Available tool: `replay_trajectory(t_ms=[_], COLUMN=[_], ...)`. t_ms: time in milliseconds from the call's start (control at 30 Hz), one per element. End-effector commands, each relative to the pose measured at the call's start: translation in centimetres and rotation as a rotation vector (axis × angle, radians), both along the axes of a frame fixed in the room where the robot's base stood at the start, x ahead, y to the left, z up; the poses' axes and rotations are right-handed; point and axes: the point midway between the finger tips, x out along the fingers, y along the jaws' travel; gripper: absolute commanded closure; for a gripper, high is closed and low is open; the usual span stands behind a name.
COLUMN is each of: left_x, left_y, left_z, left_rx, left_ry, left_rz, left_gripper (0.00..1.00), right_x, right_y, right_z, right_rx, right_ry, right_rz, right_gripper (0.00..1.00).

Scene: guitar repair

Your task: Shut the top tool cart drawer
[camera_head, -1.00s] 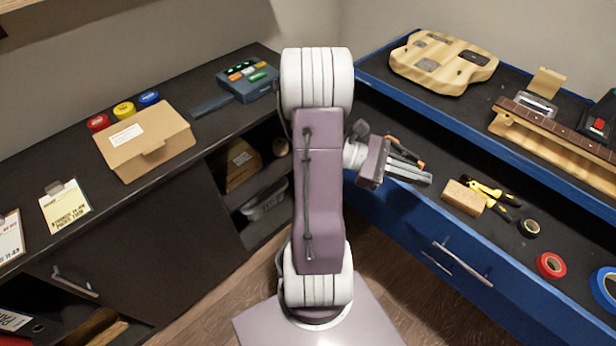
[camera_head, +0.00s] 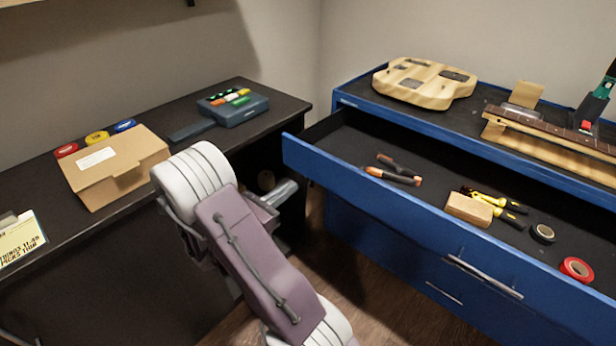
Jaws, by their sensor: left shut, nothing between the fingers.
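The top drawer (camera_head: 400,214) of the blue tool cart (camera_head: 360,100) stands pulled open. Its long metal handle (camera_head: 484,276) is on the front panel at the lower right. Inside lie orange-tipped tools (camera_head: 393,175), a wooden block (camera_head: 468,209), yellow-handled pliers (camera_head: 495,201), a black tape roll (camera_head: 542,233) and a red tape roll (camera_head: 577,268). My right gripper is out of view.
On the cart top are a guitar body (camera_head: 424,83) and a guitar neck (camera_head: 550,133). The dark bench at left holds a cardboard box (camera_head: 115,167) and a blue-grey device (camera_head: 234,107). Wood floor (camera_head: 375,290) shows between bench and cart.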

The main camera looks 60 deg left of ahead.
Motion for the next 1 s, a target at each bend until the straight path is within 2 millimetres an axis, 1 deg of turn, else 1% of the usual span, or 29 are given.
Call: replay_trajectory(t_ms=[33, 200, 300, 400, 533, 867, 1000], left_x=[1.2, 4.7, 6.2, 7.3, 8.0, 8.1, 8.5], left_y=[0.2, 1.1, 1.6, 2.0, 2.3, 2.3, 2.4], left_z=[-0.2, -0.2, -0.2, -0.1, 0.0, 0.0, 0.0], left_rx=[0.002, 0.001, 0.001, 0.002, 0.000, 0.000, 0.000], left_ry=[0.002, 0.000, -0.001, 0.001, 0.000, 0.000, 0.000], left_rz=[-0.007, -0.006, -0.005, -0.002, -0.001, 0.000, -0.002], left_gripper=[1.00, 1.00, 1.00, 1.00, 1.00, 1.00, 1.00], right_x=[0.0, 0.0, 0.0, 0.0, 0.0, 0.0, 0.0], right_y=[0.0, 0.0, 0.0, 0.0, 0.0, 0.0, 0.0], right_z=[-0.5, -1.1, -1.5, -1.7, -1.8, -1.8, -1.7], right_rx=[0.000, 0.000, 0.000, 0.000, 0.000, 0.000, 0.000], right_ry=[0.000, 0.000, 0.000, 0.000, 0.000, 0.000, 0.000], right_rz=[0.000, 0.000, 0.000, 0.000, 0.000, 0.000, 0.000], right_gripper=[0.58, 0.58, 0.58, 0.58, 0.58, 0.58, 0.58])
